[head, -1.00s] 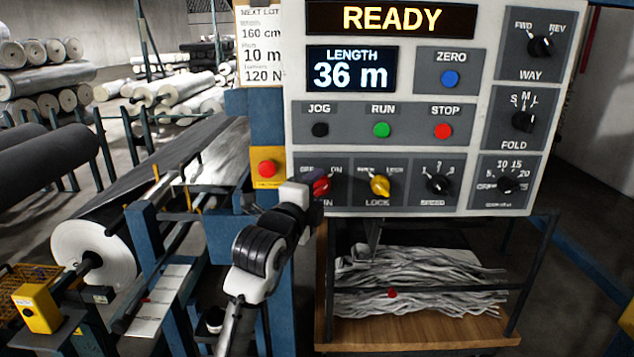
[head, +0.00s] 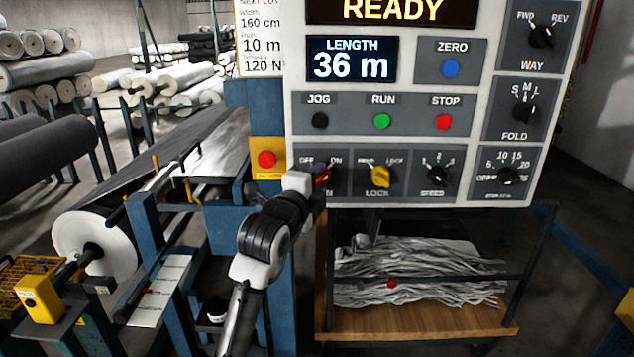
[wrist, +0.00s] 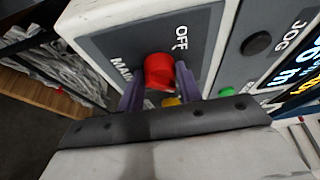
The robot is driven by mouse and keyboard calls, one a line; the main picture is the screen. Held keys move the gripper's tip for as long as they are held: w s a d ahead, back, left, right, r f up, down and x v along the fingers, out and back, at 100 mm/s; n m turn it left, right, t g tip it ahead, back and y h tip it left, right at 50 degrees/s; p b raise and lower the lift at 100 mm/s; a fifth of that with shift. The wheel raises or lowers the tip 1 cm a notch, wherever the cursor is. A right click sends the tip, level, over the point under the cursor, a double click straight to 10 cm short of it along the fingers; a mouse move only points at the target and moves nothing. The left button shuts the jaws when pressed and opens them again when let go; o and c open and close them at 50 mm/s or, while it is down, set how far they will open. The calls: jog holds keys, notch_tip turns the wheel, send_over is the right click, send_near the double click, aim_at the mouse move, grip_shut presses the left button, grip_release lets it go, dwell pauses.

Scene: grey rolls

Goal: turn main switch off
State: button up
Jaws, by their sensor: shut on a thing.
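The main switch is a red knob (head: 324,177) at the lower left of the control panel, between the printed OFF and ON marks. It also shows in the wrist view (wrist: 158,70), close to the OFF label. My gripper (wrist: 160,78) is shut on the red knob, with one purple finger on each side of it. In the head view my gripper (head: 318,174) reaches the knob from the lower left and hides part of it and of the MAIN label. The knob's exact pointing is hard to tell. The panel display reads READY (head: 392,10).
A yellow LOCK knob (head: 380,176) sits just right of the switch, then a black SPEED knob (head: 436,176). Green RUN (head: 381,121) and red STOP (head: 443,122) buttons are above. A red button on yellow (head: 266,159) is left of my gripper.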

jog(key=shift+f, duration=0.15)
jog(key=n+b, duration=0.1)
jog(key=n+t+b, duration=0.1)
jog(key=b, duration=0.1)
jog(key=shift+f+n+b, duration=0.25)
jog(key=shift+n+b, duration=0.05)
jog(key=shift+n, duration=0.1)
jog(key=n+t+b, duration=0.1)
jog(key=n, duration=0.2)
jog(key=n+t+b, duration=0.1)
jog(key=n+b, duration=0.1)
jog(key=n, duration=0.1)
jog(key=shift+d+y, duration=0.2)
jog(key=shift+y, duration=0.2)
jog(key=n+t+y, duration=0.1)
jog(key=n, duration=0.2)
jog(key=n+t+y, duration=0.1)
jog(key=n, duration=0.2)
jog(key=shift+d+b, duration=0.2)
jog(key=shift+b, duration=0.1)
jog(key=n+y, duration=0.2)
jog(key=n, duration=0.1)
jog(key=n+y, duration=0.2)
jog(key=n, duration=0.2)
jog(key=shift+d+t, duration=0.1)
jog(key=shift+t, duration=0.3)
jog(key=shift+n+p, duration=0.3)
jog(key=shift+n, duration=0.1)
jog(key=o, duration=1)
jog(key=shift+s+f, duration=0.1)
